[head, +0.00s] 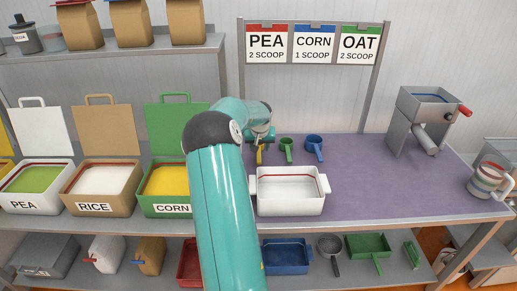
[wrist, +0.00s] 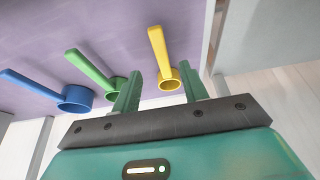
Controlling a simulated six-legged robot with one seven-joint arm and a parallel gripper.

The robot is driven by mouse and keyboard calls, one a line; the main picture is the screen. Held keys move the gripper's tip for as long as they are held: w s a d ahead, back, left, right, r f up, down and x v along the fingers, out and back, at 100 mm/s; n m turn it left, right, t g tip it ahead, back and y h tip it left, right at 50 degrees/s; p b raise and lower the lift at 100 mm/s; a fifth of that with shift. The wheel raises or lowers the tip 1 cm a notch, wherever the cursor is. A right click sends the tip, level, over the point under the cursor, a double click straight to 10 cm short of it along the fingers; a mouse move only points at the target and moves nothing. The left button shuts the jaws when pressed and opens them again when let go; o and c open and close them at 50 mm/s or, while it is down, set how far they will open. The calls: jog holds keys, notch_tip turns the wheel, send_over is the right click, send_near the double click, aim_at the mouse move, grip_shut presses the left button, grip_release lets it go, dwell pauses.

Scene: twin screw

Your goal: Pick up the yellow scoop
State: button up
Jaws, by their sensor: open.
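The yellow scoop (wrist: 159,52) lies on the purple table in the wrist view, its cup between and just beyond my gripper's fingertips. In the head view the yellow scoop (head: 260,152) shows only partly beneath my gripper (head: 262,138). Whether the fingers touch the scoop cannot be told. A green scoop (wrist: 95,73) is beside the left finger, and a blue scoop (wrist: 72,97) is farther left.
A white tray (head: 290,204) stands on the purple table (head: 400,196) in front of the scoops. Bins of pea, rice and corn stand at the left. A grey grinder (head: 420,120) with a red handle stands at the right. The table between scoops and grinder is clear.

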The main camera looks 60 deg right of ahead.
aim_at(259, 155)
jog(key=x, duration=0.6)
jog(key=shift+w+d+f, duration=0.15)
jog(key=shift+w+d, duration=0.05)
grip_shut()
